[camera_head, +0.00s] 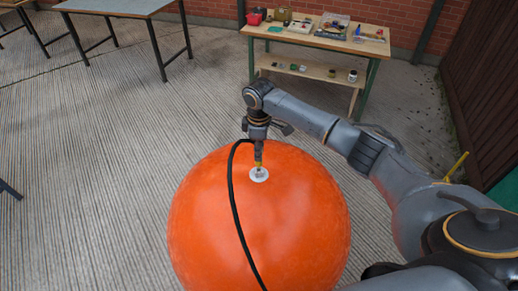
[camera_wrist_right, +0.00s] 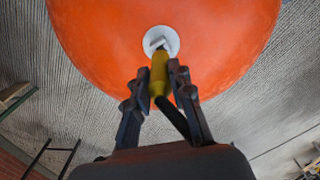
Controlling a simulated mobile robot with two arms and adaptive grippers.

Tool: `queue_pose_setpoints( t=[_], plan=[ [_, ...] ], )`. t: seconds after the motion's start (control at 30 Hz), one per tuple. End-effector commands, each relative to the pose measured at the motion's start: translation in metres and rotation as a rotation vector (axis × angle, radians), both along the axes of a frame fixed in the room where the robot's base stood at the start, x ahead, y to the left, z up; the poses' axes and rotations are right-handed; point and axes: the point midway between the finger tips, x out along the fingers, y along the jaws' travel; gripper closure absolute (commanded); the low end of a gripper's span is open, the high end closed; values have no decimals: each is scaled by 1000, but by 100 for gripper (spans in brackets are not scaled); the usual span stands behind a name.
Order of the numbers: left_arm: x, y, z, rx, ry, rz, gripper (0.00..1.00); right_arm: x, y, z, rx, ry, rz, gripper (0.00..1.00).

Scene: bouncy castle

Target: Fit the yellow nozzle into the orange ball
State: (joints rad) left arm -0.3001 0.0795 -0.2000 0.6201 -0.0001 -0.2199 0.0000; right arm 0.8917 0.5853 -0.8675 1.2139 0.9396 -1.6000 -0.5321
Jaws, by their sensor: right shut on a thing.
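A large orange ball (camera_head: 290,225) stands on the floor in front of me, with a round white valve (camera_head: 259,175) on its top. It also fills the upper part of the right wrist view (camera_wrist_right: 100,40), with the white valve (camera_wrist_right: 172,36) near the top. My right gripper (camera_wrist_right: 160,88) is shut on the yellow nozzle (camera_wrist_right: 159,72), which has a black hose (camera_head: 235,205) attached. The nozzle's tip is at the valve; I cannot tell how far in it sits. In the head view my right gripper (camera_head: 258,155) is above the valve, pointing down. My left gripper is not in view.
A wooden workbench (camera_head: 290,38) with tools and boxes stands at the back by a brick wall. A grey table (camera_head: 115,7) stands at the back left. The black hose hangs over the ball's front. Ribbed floor (camera_head: 90,180) to the left is clear.

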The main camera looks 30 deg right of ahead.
Motion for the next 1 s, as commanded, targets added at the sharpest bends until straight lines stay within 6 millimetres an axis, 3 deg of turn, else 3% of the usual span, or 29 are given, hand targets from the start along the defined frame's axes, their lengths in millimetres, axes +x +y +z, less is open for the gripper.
queue_pose_setpoints(
  t=[1.0],
  plan=[
    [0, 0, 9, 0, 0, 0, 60, 0, 0, 0, 1, 1, 0, 100]
  ],
)
